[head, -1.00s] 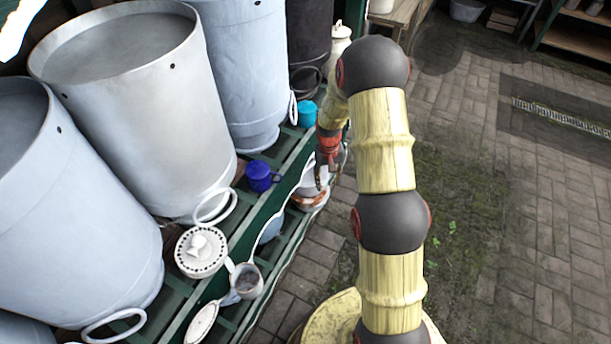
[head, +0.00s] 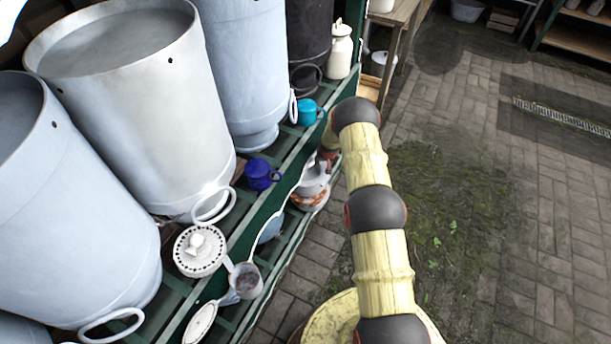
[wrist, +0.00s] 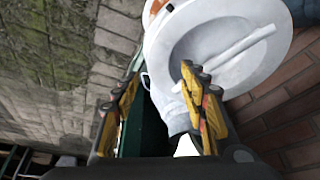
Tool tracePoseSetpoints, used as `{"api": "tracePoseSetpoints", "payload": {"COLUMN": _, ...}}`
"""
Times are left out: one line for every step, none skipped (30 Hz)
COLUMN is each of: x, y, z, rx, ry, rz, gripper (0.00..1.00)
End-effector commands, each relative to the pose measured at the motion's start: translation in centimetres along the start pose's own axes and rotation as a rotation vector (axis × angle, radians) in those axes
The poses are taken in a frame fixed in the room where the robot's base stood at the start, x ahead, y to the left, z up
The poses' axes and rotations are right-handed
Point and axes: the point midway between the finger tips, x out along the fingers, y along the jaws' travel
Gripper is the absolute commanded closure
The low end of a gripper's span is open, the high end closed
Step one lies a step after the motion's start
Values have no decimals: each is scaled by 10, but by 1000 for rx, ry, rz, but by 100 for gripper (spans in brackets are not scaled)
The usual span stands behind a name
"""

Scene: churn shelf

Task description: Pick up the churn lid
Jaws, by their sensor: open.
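A churn with orange-brown markings (head: 311,197) stands low beside the green shelf in the head view. Its pale lid (head: 314,177) appears to be on top. In the wrist view, the round white lid (wrist: 220,35) fills the upper right, with a raised bar (wrist: 240,47) across it. Orange markings show behind its rim. In the head view my gripper is mostly hidden at the arm's far end.
The green shelf (head: 262,215) runs along the left, holding large grey cans (head: 145,100), a blue mug (head: 258,175), a turquoise mug (head: 306,112), a white dotted-rim lidded pot (head: 199,262) and ladles (head: 247,281). A cream can (head: 341,50) stands farther back.

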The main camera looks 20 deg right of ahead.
Motion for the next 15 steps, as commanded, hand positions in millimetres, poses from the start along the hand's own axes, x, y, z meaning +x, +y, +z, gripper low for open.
{"api": "tracePoseSetpoints", "payload": {"x": 7, "y": 0, "z": 1, "rx": 0, "ry": 0, "rz": 0, "gripper": 57}}
{"api": "tracePoseSetpoints", "payload": {"x": 12, "y": 0, "z": 2, "rx": 0, "ry": -1, "rz": 0, "gripper": 57}}
{"api": "tracePoseSetpoints", "payload": {"x": 18, "y": 0, "z": 2, "rx": 0, "ry": -2, "rz": 0, "gripper": 57}}
{"api": "tracePoseSetpoints", "payload": {"x": 23, "y": 0, "z": 2, "rx": 0, "ry": -1, "rz": 0, "gripper": 57}}
{"api": "tracePoseSetpoints", "payload": {"x": 27, "y": 0, "z": 2, "rx": 0, "ry": -2, "rz": 0, "gripper": 57}}
{"api": "tracePoseSetpoints", "payload": {"x": 32, "y": 0, "z": 2, "rx": 0, "ry": -2, "rz": 0, "gripper": 57}}
{"api": "tracePoseSetpoints", "payload": {"x": 36, "y": 0, "z": 2, "rx": 0, "ry": -2, "rz": 0, "gripper": 57}}
{"api": "tracePoseSetpoints", "payload": {"x": 39, "y": 0, "z": 2, "rx": 0, "ry": -3, "rz": 0, "gripper": 57}}
{"api": "tracePoseSetpoints", "payload": {"x": 42, "y": 0, "z": 2, "rx": 0, "ry": -2, "rz": 0, "gripper": 57}}
{"api": "tracePoseSetpoints", "payload": {"x": 44, "y": 0, "z": 1, "rx": 0, "ry": -1, "rz": 0, "gripper": 57}}
{"api": "tracePoseSetpoints", "payload": {"x": 45, "y": 0, "z": 1, "rx": 0, "ry": -1, "rz": 0, "gripper": 57}}
{"api": "tracePoseSetpoints", "payload": {"x": 47, "y": 0, "z": 1, "rx": 0, "ry": -1, "rz": 0, "gripper": 57}}
{"api": "tracePoseSetpoints", "payload": {"x": 47, "y": 0, "z": 1, "rx": 0, "ry": -1, "rz": 0, "gripper": 57}}
{"api": "tracePoseSetpoints", "payload": {"x": 47, "y": 0, "z": 1, "rx": 0, "ry": -1, "rz": 0, "gripper": 57}}
{"api": "tracePoseSetpoints", "payload": {"x": 47, "y": 0, "z": 1, "rx": 0, "ry": -1, "rz": 0, "gripper": 57}}
